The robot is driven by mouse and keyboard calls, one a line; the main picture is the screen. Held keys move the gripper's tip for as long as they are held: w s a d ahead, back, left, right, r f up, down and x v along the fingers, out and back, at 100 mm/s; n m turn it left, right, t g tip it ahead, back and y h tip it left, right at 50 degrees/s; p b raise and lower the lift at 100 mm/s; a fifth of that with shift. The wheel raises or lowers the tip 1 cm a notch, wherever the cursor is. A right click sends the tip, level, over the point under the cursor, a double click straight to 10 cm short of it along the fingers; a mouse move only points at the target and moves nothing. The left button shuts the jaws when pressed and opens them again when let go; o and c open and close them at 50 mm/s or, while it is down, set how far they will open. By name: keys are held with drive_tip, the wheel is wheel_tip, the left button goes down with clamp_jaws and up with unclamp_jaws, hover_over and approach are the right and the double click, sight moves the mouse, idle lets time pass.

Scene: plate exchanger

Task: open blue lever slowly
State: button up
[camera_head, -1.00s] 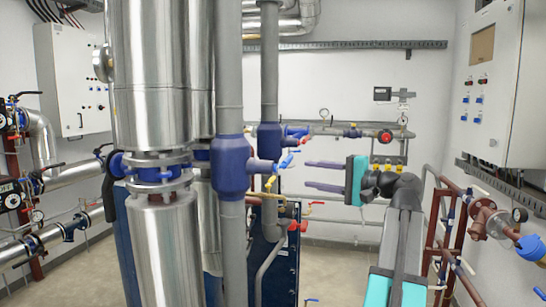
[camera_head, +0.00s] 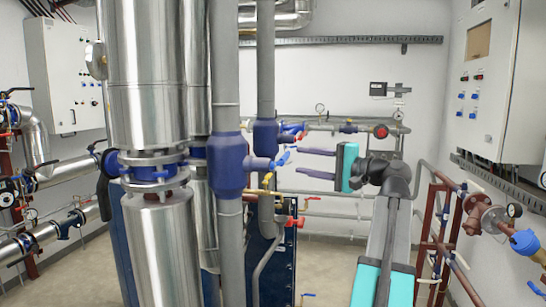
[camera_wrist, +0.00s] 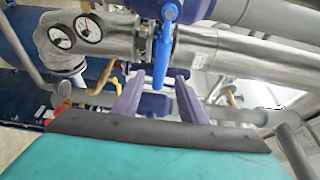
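The blue lever (camera_head: 283,158) sits on a valve beside the thick blue pipe fitting (camera_head: 229,165), in the middle of the head view. In the wrist view the blue lever (camera_wrist: 163,48) hangs down from a blue valve body at the top centre. Its lower end shows between my two fingers. My gripper (camera_head: 299,162) is open, with its two grey-purple fingers pointing left, just to the right of the lever. In the wrist view my gripper (camera_wrist: 157,85) has a clear gap between the fingers. I cannot tell how far the lever end reaches in depth; no contact shows.
A red lever (camera_head: 294,222) and a yellow handle (camera_head: 267,181) are close by, below the blue lever. Two round gauges (camera_wrist: 75,33) sit at the upper left of the wrist view. Vertical grey pipes stand left of my gripper; red-brown pipework (camera_head: 440,225) stands at right.

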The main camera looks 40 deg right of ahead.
drive_tip(key=w+a+p, duration=0.2)
drive_tip(key=w, duration=0.9)
drive_tip(key=shift+p, duration=0.35)
clamp_jaws()
